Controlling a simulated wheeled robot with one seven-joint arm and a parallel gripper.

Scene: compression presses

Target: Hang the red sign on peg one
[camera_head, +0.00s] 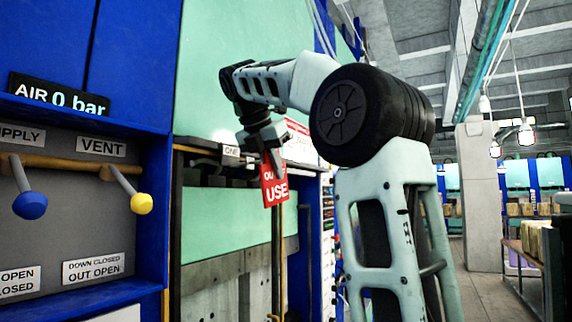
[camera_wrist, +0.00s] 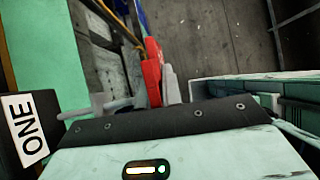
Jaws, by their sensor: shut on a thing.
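My gripper (camera_head: 268,152) is shut on the red sign (camera_head: 275,188), which hangs below the jaws with white lettering, "USE" readable. In the wrist view the red sign (camera_wrist: 152,72) shows nearly edge-on between the pale fingers. The "ONE" label (camera_head: 231,150) is on the dark rail just left of my gripper, and it shows large at the left edge of the wrist view (camera_wrist: 27,130). A pale grey rod-like part (camera_wrist: 100,106) lies between label and sign; I cannot tell whether it is the peg or part of a finger. Contact between sign and peg is not visible.
A blue-framed press with a pale green panel (camera_head: 226,222) stands behind the gripper. To the left are a blue-knobbed lever (camera_head: 30,205), a yellow-knobbed lever (camera_head: 141,203) and an air display (camera_head: 58,98) reading 0 bar. A red-and-white notice (camera_head: 300,143) is close behind the gripper.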

